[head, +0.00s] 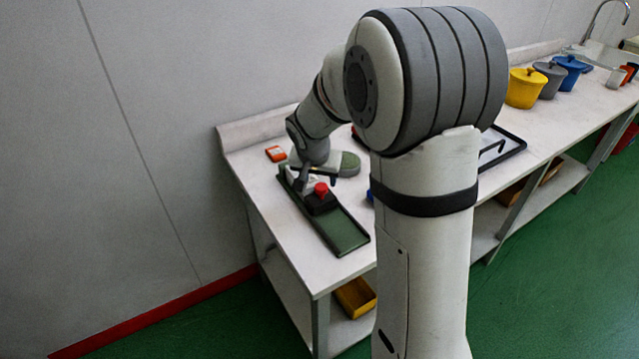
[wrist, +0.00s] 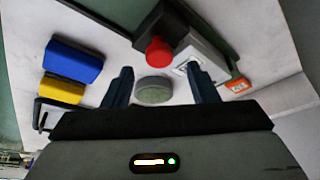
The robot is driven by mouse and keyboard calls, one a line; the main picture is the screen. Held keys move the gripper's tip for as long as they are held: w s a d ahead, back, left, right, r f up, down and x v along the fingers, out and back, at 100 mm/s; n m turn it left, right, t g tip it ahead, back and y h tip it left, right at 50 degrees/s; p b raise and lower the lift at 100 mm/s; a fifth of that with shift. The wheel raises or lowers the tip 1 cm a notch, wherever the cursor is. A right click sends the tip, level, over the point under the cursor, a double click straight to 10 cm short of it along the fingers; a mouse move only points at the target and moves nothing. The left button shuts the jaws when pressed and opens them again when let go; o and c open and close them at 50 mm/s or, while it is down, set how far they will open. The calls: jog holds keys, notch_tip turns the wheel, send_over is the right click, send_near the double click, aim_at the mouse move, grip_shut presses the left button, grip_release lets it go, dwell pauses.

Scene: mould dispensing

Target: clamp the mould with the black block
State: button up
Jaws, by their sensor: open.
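The black block (wrist: 175,22) with its red knob (wrist: 158,52) sits on the green black-rimmed tray (head: 345,235). In the head view the black block (head: 321,205) is at the tray's middle to far part, red knob up. The pale mould (wrist: 207,60) lies right beside the block; I cannot tell whether they touch. My gripper (wrist: 160,82) is open with nothing between its fingers. It hangs over the far end of the tray, near the mould and block. In the head view my gripper (head: 303,182) partly hides the mould.
A grey-green disc (wrist: 153,90), a blue block (wrist: 73,62), a yellow block (wrist: 62,91) and an orange item (wrist: 238,85) lie around. The orange item (head: 275,153) is near the wall. Yellow (head: 525,88), grey (head: 549,80) and blue (head: 571,73) pots stand far right.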

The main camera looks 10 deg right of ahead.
jog(key=shift+v, duration=2)
jog(key=s+r+n+y, duration=0.1)
jog(key=s+r+n, duration=0.1)
jog(key=s, duration=1)
jog(key=s+r+n+g+y, duration=0.1)
jog(key=s+r+n, duration=0.1)
jog(key=s, duration=1.1)
jog(key=shift+s+d+n, duration=0.3)
jog(key=shift+d+n, duration=0.05)
jog(key=shift+n, duration=0.35)
